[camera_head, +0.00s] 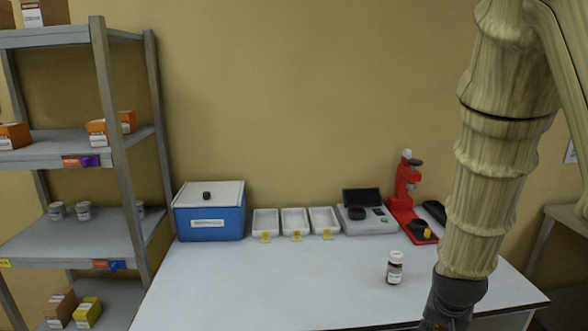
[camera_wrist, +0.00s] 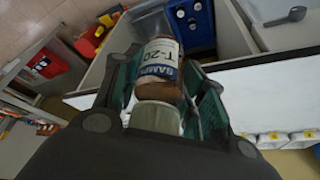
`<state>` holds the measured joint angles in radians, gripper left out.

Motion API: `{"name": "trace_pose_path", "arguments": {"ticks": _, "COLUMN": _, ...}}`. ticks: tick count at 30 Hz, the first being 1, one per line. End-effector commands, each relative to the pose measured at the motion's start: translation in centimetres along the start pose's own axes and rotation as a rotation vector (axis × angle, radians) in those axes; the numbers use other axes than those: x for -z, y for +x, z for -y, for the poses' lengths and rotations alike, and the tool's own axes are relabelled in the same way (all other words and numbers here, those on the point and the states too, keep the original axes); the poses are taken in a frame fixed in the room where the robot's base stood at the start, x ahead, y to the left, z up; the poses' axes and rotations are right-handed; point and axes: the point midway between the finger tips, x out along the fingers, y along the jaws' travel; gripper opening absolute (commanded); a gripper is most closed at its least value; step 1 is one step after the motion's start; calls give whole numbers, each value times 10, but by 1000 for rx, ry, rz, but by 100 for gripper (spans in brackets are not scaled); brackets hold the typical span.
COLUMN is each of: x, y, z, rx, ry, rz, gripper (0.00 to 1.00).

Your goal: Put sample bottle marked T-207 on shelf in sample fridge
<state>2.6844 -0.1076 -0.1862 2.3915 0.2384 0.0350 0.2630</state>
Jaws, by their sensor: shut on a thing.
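In the wrist view, my gripper (camera_wrist: 160,88) is shut on a brown bottle (camera_wrist: 162,62). Its white-and-blue label reads "SAMP…" and "T-20"; the last character is hidden. The pale cap faces the gripper's palm. Another small brown bottle (camera_head: 394,270) with a white cap and white label stands upright on the table, left of my wrist. Its label is too small to read. I cannot identify the sample fridge for certain.
On the white table (camera_head: 270,290) stand a blue box (camera_head: 210,224) with a white lid, three white trays (camera_head: 293,222), a grey instrument (camera_head: 366,220) and a red device (camera_head: 405,205). A grey shelf rack (camera_head: 112,130) is at left. The table's front middle is clear.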

Motion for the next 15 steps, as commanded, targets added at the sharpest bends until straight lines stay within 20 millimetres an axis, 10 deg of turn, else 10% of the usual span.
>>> {"name": "trace_pose_path", "arguments": {"ticks": 15, "x": -24, "y": 52, "z": 39, "rx": 69, "ry": -168, "rz": 4, "gripper": 15}}
